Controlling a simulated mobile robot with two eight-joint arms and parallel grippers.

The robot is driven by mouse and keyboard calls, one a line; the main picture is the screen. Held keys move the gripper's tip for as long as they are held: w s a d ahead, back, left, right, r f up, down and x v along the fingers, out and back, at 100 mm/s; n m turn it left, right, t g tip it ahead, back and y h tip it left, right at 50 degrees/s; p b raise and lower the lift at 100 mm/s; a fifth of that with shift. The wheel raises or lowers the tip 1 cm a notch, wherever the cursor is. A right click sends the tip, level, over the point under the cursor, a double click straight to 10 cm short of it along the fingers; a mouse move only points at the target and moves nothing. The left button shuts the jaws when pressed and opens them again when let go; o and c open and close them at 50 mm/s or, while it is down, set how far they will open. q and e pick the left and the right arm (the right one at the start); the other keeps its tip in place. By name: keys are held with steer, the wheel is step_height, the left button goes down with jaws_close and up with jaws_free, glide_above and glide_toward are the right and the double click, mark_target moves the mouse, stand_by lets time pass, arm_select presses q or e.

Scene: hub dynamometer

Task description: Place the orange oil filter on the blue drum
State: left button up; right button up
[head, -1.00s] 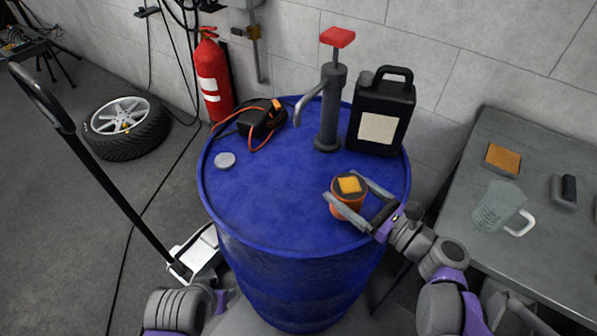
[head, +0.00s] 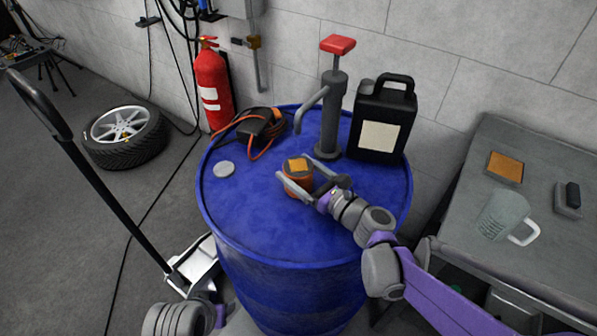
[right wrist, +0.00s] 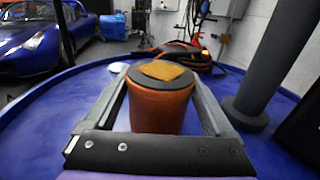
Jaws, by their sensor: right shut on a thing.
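The orange oil filter (head: 297,184) is upright over the middle of the blue drum's top (head: 262,222), with a dark top and a tan-orange square patch on it. My right gripper (head: 303,174) is shut on the filter, one finger along each side. The filter also shows between the fingers in the right wrist view (right wrist: 160,107). Its lower edge is hidden there, and I cannot tell whether it touches the drum top. My left gripper is out of view; only part of my left arm shows at the bottom left.
A hand pump (head: 332,115) and a black jug (head: 382,120) stand at the drum's back. A corded black device (head: 260,124) and a grey cap (head: 224,169) lie at its left. The front of the drum top is clear. A grey bench (head: 470,190) with a mug (head: 503,215) stands right.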

steer(key=shift+f, duration=0.25)
steer(key=o, duration=1.4)
steer(key=shift+r, duration=0.1)
steer(key=shift+s+d, duration=0.2)
steer(key=v, duration=1.1)
steer(key=shift+s+d, duration=0.2)
